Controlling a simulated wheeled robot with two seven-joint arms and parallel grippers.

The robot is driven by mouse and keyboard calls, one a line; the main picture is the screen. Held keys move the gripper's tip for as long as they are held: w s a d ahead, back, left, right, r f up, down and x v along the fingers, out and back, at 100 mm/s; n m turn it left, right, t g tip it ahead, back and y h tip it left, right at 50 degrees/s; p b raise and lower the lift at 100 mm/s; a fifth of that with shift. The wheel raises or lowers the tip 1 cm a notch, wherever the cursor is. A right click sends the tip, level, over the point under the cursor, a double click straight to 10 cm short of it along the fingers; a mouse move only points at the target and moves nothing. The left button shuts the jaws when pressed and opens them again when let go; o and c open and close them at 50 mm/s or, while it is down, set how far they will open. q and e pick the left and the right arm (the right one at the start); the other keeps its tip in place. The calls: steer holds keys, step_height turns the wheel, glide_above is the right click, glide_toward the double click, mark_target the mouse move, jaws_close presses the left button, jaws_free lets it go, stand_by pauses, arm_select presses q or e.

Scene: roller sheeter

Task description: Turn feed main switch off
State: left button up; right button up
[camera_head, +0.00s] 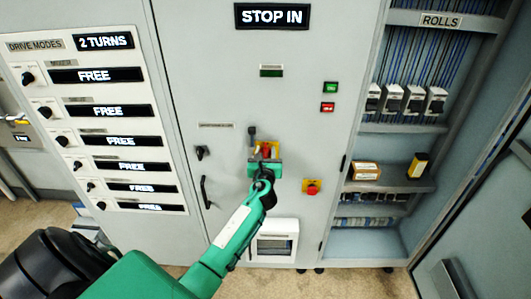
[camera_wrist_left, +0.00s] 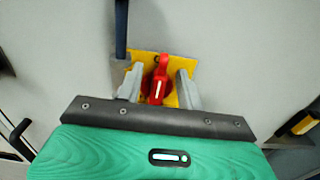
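A red rotary switch handle on a yellow plate (camera_head: 275,150) sits on the grey cabinet door, and I take it for the feed main switch. No label for it is readable. In the left wrist view the red handle (camera_wrist_left: 160,80) points up, tilted slightly, on its yellow plate (camera_wrist_left: 147,58). My green left gripper (camera_head: 265,158) is in front of it. Its two grey fingers (camera_wrist_left: 159,88) stand open on either side of the handle, with yellow showing between each finger and the handle. My right gripper is not in view.
A dark upright bar (camera_wrist_left: 121,30) stands by the left finger. On the same door are a black knob (camera_head: 202,152), a black door handle (camera_head: 206,192) and a red stop button on yellow (camera_head: 312,187). An open cabinet with shelves (camera_head: 400,128) is at the right.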

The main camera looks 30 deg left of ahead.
arm_select(q)
steer(key=shift+c, duration=0.3)
jaws_close()
